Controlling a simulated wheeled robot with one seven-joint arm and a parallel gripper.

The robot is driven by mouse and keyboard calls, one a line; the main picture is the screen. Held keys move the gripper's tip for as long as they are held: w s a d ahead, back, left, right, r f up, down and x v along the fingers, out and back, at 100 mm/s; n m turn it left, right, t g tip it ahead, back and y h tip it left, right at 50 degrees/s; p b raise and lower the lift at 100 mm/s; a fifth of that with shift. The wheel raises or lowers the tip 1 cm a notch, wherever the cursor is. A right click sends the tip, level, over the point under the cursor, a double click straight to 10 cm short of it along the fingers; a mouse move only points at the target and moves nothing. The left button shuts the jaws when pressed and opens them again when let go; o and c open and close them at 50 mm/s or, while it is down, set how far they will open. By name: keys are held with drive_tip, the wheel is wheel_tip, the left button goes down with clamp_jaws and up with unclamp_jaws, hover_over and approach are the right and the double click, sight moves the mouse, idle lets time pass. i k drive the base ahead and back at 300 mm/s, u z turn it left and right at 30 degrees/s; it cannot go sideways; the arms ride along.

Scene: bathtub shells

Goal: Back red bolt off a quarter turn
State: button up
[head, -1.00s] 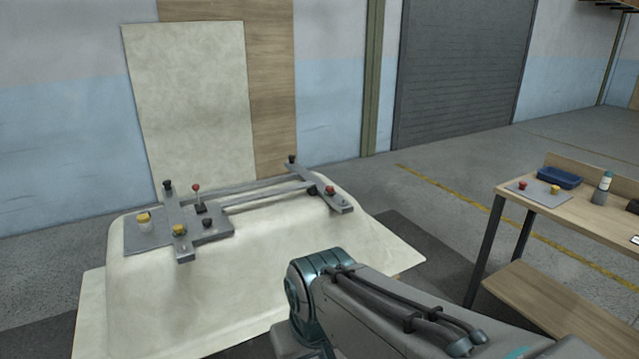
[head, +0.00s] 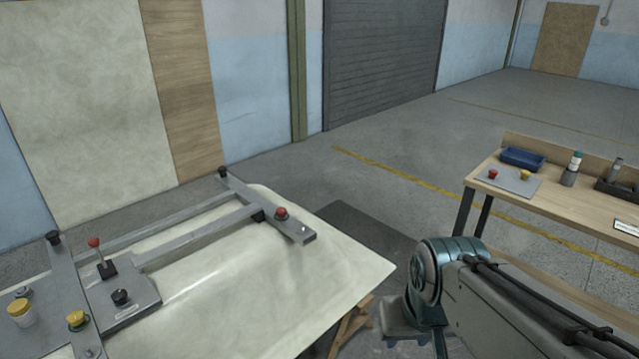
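A red-headed bolt or knob (head: 281,213) sits on the right cross bar (head: 262,205) of the grey frame that lies on the pale tub shell (head: 300,290). A red ball-topped lever (head: 94,243) stands on the plate at the frame's left. Another red knob (head: 493,174) lies on a grey mat on the workbench. I cannot tell from here which red piece is the bolt. My arm shows at the lower right, with no fingers visible; my gripper is out of view.
Yellow knobs (head: 77,319) and black knobs (head: 121,297) stand on the frame's left plate. The workbench (head: 590,212) at right holds a blue tray (head: 522,158), a bottle (head: 572,170) and a dark bin (head: 617,188). Open floor (head: 400,205) lies between shell and bench.

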sight(281, 212)
drive_tip(key=u, duration=0.15)
drive_tip(key=i, duration=1.5)
drive_tip(key=u, duration=0.65)
